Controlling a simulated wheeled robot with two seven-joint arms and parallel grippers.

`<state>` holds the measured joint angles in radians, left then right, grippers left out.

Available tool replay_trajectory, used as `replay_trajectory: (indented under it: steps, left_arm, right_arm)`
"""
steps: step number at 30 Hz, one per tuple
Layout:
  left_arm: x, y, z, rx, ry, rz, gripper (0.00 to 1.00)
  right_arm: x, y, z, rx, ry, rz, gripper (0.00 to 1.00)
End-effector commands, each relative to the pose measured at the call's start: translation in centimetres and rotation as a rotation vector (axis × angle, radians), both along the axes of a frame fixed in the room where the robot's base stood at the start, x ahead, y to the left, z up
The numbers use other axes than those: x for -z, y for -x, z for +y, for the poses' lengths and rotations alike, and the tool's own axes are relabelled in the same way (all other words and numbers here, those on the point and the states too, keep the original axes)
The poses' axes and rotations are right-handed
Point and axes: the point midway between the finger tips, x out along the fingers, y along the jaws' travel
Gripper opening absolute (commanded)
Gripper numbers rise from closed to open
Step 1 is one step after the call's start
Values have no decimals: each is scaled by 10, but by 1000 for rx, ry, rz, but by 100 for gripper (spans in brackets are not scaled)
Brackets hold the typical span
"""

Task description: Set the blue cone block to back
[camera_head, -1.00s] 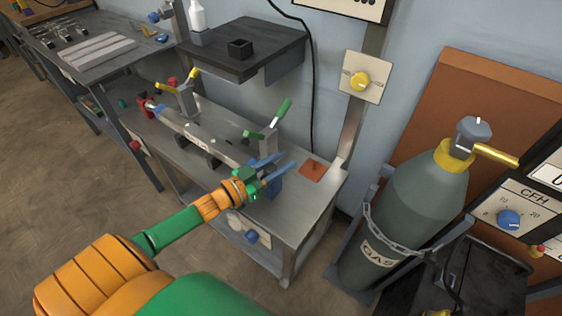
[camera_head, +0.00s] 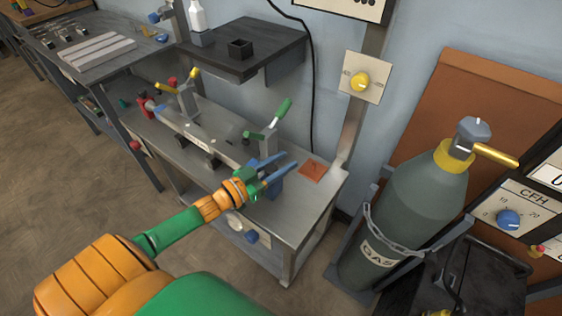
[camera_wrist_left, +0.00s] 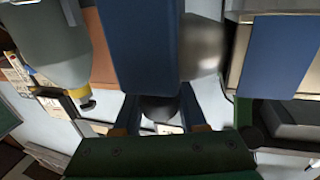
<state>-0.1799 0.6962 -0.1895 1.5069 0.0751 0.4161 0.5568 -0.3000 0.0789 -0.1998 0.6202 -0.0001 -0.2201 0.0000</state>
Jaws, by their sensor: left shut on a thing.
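The blue cone block (camera_head: 276,187) is at the right end of the metal tube fixture on the workbench. It stands beside the green-handled clamp (camera_head: 272,125). My left gripper (camera_head: 258,181) reaches in from the front left and is shut on the block. In the left wrist view, blue surfaces (camera_wrist_left: 140,45) fill the upper middle, with a grey rounded metal part (camera_wrist_left: 205,48) and a black round part (camera_wrist_left: 160,108) close by. The exact contact is hard to see. My right gripper is in neither view.
The steel workbench (camera_head: 310,215) has an orange square (camera_head: 313,172) near its right back corner. A yellow-handled clamp (camera_head: 186,90) stands farther left. A black shelf (camera_head: 265,40) overhangs the back. A gas cylinder (camera_head: 415,205) stands on the right.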

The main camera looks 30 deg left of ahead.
Motion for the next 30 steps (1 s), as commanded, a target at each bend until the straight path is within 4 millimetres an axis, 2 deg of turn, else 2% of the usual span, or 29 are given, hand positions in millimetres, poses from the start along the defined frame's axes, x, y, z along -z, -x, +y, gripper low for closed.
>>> replay_trajectory:
  steps: [3, 7, 16, 17, 19, 20, 28, 30]
  left_arm:
    - [-2, 2, -19, 0, 5, 5, 0]
    - [-1, 3, -34, 0, 2, 5, 0]
    - [2, 4, -37, 3, 1, 5, 0]
    - [2, 4, -37, 3, 1, 5, 49]
    - [2, 4, -37, 3, 1, 4, 68]
    - [2, 4, -36, 2, 1, 3, 71]
    - [1, 4, -35, 1, 0, 2, 71]
    - [1, 10, -34, 2, 1, 5, 71]
  right_arm:
    - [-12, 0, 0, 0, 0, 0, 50]
    - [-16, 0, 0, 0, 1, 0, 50]
    - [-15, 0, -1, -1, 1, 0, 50]
    - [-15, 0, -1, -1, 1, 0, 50]
    - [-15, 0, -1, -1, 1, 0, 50]
    - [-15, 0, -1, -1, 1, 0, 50]
    - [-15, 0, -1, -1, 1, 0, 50]
    - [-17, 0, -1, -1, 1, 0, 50]
